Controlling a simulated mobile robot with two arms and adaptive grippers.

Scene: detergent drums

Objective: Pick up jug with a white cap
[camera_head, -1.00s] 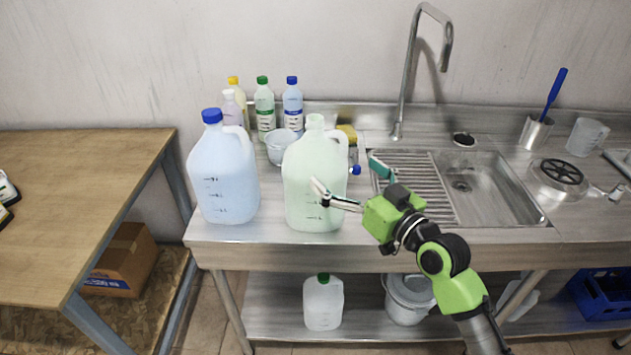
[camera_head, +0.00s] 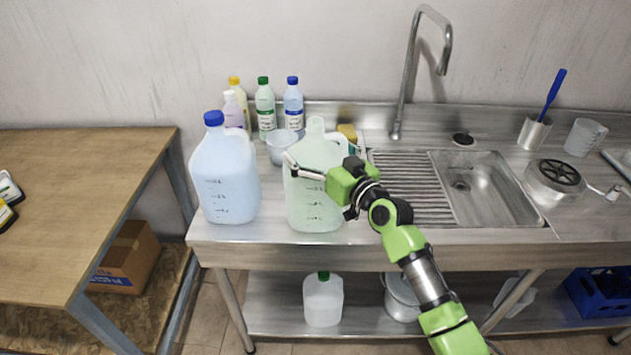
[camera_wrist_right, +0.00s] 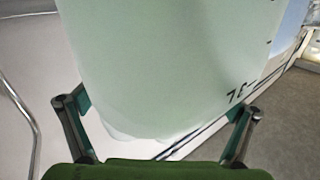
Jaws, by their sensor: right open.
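The pale green jug (camera_head: 315,210) stands upright on the steel counter, with a whitish cap (camera_head: 315,125) and a handle at its right. My right gripper (camera_head: 322,162) is open at the jug's upper body. One finger lies across the jug's front; the other is largely hidden. In the right wrist view the jug (camera_wrist_right: 165,60) fills the space between the two spread fingers of the gripper (camera_wrist_right: 155,118). I cannot tell whether either finger touches it. My left gripper is not in view.
A light-blue jug with a blue cap (camera_head: 225,180) stands close to the left. Several small bottles (camera_head: 265,108) and a white bowl (camera_head: 281,148) are behind. The sink (camera_head: 485,185) and tap (camera_head: 410,80) are to the right. A green-capped jug (camera_head: 323,303) stands on the lower shelf.

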